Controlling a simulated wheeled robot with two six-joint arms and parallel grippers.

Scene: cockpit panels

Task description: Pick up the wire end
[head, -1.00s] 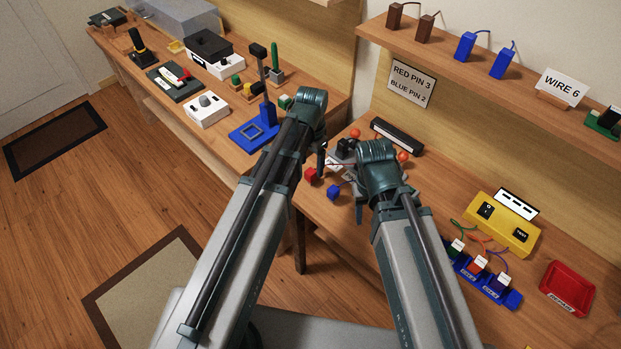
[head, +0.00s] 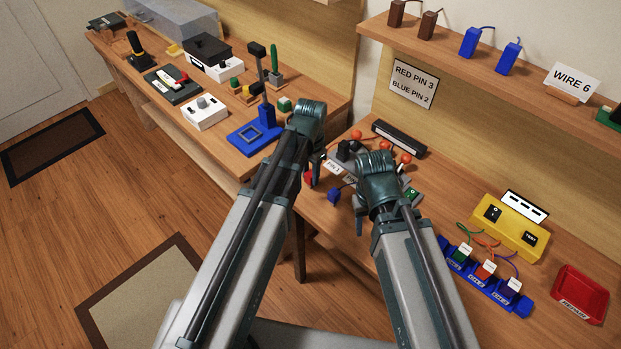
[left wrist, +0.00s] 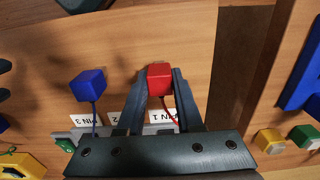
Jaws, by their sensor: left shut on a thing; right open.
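A red wire end (left wrist: 159,78), a small red block, sits between the fingers of my left gripper (left wrist: 158,84) in the left wrist view. The gripper is shut on it. Its thin red wire curves down by the PIN 1 label (left wrist: 163,116). In the head view my left gripper (head: 314,170) mostly hides the red block (head: 308,178). A blue wire end (left wrist: 88,84) stands apart from it, its wire running to the PIN 3 label (left wrist: 86,121); the block also shows in the head view (head: 334,196). My right gripper (head: 378,215) is open, right of the blue block, with its fingertips partly hidden.
A grey pin fixture with orange balls (head: 405,158) stands behind my grippers. A yellow tester (head: 510,226), a blue rack (head: 486,286) and a red tray (head: 579,295) are at the right. A sign (head: 413,84) reads RED PIN 3, BLUE PIN 2.

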